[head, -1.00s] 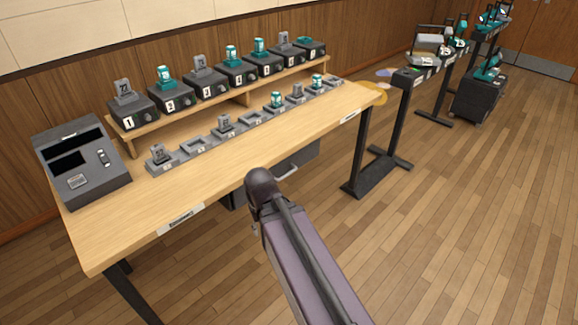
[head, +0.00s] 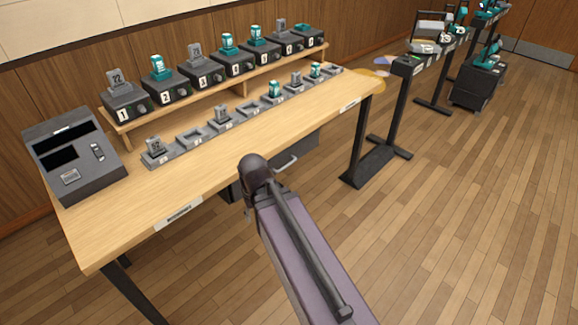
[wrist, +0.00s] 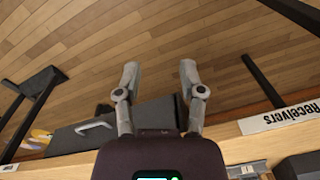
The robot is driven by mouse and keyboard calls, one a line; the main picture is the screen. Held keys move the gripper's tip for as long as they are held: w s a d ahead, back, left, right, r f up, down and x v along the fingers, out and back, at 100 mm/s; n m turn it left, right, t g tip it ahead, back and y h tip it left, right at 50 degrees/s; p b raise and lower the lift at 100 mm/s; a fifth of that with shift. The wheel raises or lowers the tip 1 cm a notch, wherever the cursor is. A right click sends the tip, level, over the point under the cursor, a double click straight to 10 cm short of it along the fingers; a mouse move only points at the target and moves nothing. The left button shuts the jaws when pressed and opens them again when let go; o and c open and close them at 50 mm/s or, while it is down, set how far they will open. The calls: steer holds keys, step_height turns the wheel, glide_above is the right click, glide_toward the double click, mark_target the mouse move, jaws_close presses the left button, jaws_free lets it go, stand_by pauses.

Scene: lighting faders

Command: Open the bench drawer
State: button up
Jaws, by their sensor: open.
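The bench drawer (head: 303,150) is a dark grey box under the front edge of the wooden bench (head: 130,232). It looks shut, partly hidden behind my arm. Its pale bar handle (head: 286,163) faces the floor side. In the wrist view the drawer (wrist: 75,138) lies at lower left, with its handle (wrist: 95,127) left of my fingers. My gripper (wrist: 159,72) is open and empty, its two grey fingers spread over the floor in front of the bench. The handle is outside the fingers, and I see no contact. In the head view my arm hides the gripper.
On the bench are a grey console (head: 75,155), a row of numbered chargers on a riser (head: 140,122), and a row of grey trays (head: 190,138). A dark-legged stand (head: 402,110) is right of the bench. Floor (head: 450,220) in front is clear.

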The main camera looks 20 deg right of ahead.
steer(key=w+d+f+m+t+y+b, duration=0.1)
steer(key=w+d+f+m+y+b, duration=0.1)
steer(key=w+d+f+y+b, duration=0.25)
steer(key=m+t+y+b, duration=0.6)
steer(key=m+t+b, duration=0.3)
steer(key=b, duration=0.8)
glide_toward(288, 165)
steer(key=s+d+n+t, duration=0.1)
steer(key=s+d, duration=0.1)
steer(key=s, duration=0.1)
steer(key=shift+w+d+f+t, duration=0.15)
steer(key=shift+d+f+t, duration=0.1)
steer(key=shift+t, duration=0.05)
steer(key=shift+a, duration=0.1)
steer(key=b+x, duration=0.3)
steer(key=x, duration=1)
steer(key=shift+w+a+f, duration=0.15)
steer(key=shift+w+a, duration=0.05)
steer(key=shift+w, duration=0.1)
jaws_close()
